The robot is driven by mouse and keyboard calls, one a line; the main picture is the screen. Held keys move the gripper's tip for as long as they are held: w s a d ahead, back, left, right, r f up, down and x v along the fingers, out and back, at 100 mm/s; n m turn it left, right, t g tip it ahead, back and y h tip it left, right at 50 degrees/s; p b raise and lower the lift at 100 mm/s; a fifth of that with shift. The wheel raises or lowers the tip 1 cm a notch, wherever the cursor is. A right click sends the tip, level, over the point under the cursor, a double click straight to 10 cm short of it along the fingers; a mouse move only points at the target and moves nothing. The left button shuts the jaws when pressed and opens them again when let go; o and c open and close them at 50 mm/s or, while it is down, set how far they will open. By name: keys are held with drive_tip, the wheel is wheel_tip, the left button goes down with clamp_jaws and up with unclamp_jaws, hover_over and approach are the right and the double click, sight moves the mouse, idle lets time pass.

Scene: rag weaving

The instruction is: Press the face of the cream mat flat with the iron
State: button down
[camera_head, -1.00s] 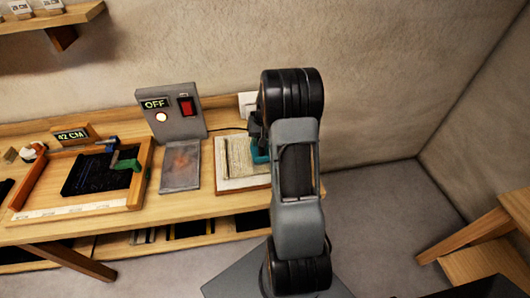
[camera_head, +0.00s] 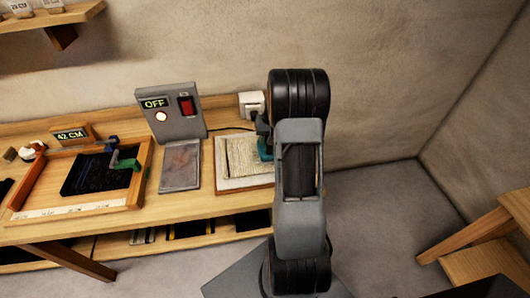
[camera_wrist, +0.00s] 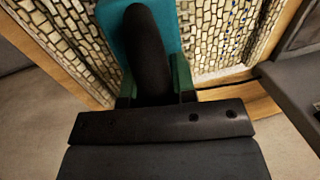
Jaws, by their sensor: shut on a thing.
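The cream mat (camera_head: 240,154) lies on a pale board (camera_head: 222,184) at the right end of the bench. The iron (camera_head: 264,149) has a teal body and sits over the mat's right part; I cannot tell whether it touches the face. In the wrist view the teal iron (camera_wrist: 108,25) lies against the mat's blocky weave (camera_wrist: 62,45), which shows on both sides of it. My gripper (camera_wrist: 155,90) is shut on the iron's dark handle (camera_wrist: 148,45). My arm hides the mat's right edge in the head view.
A grey control box (camera_head: 175,112) reading OFF, with a red switch and lit lamp, stands behind a flat metal plate (camera_head: 180,166) left of the board. A wooden frame (camera_head: 145,172) with dark weaving lies further left. A white block (camera_head: 251,103) stands behind the mat.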

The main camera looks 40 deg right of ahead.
drive_tip(key=shift+s+d, duration=0.2)
drive_tip(key=shift+d, duration=0.2)
drive_tip(key=shift+s+d, duration=0.35)
drive_tip(key=shift+d, duration=0.35)
drive_tip(key=shift+a, duration=0.1)
drive_tip(key=shift+w+a, duration=0.35)
drive_tip(key=shift+a, duration=0.3)
drive_tip(key=shift+w+a, duration=0.3)
drive_tip(key=shift+a, duration=0.4)
drive_tip(key=shift+w+a, duration=0.35)
drive_tip(key=shift+a, duration=0.3)
drive_tip(key=shift+a, duration=0.1)
drive_tip(key=shift+w+a, duration=0.35)
drive_tip(key=shift+a, duration=0.25)
